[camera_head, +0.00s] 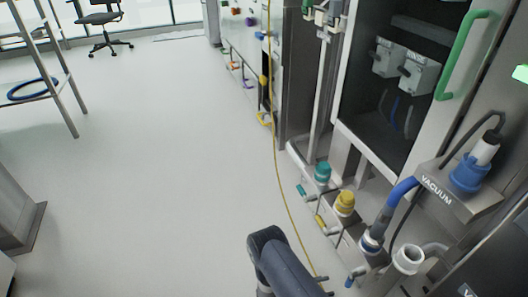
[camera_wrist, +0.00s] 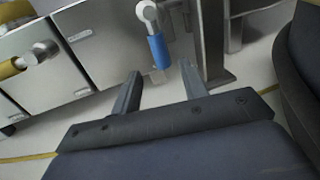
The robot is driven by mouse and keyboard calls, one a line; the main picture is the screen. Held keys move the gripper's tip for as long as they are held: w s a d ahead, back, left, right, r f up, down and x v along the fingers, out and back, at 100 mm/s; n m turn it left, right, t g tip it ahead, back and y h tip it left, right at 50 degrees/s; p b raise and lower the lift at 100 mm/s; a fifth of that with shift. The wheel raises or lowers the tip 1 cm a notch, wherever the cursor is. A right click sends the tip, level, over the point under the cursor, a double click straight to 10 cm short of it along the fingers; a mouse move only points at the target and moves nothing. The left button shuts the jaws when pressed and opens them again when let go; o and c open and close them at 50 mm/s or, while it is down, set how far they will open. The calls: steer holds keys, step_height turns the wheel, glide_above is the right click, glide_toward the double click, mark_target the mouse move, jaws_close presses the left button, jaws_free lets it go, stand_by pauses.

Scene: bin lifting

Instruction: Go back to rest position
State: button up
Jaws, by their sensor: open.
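My gripper (camera_wrist: 158,85) shows in the wrist view with its two dark fingers spread apart and nothing between them. A blue-handled lever (camera_wrist: 158,50) on a grey metal cabinet (camera_wrist: 98,50) appears just beyond the fingertips; I cannot tell how far away it is. In the head view a dark part of my arm shows at the bottom centre, and the gripper itself is not visible there. No bin can be made out in either view.
Equipment with a vacuum unit (camera_head: 437,190), a yellow-capped valve (camera_head: 345,203) and a teal-capped valve (camera_head: 322,172) lines the right side. A yellow cable (camera_head: 278,170) runs down to the floor. The floor (camera_head: 150,150) at centre-left is open. A shelf rack (camera_head: 45,70) and chair (camera_head: 103,20) stand farther off.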

mark_target(346, 283)
steer(key=d, duration=0.3)
steer(key=w+d+b, duration=0.1)
steer(key=d, duration=0.2)
steer(key=d+b, duration=0.1)
steer(key=d, duration=0.3)
steer(key=shift+w+f, duration=0.1)
steer(key=shift+w, duration=0.15)
steer(key=shift+w+a+m, duration=0.3)
steer(key=shift+w+m, duration=0.2)
steer(key=shift+m, duration=0.5)
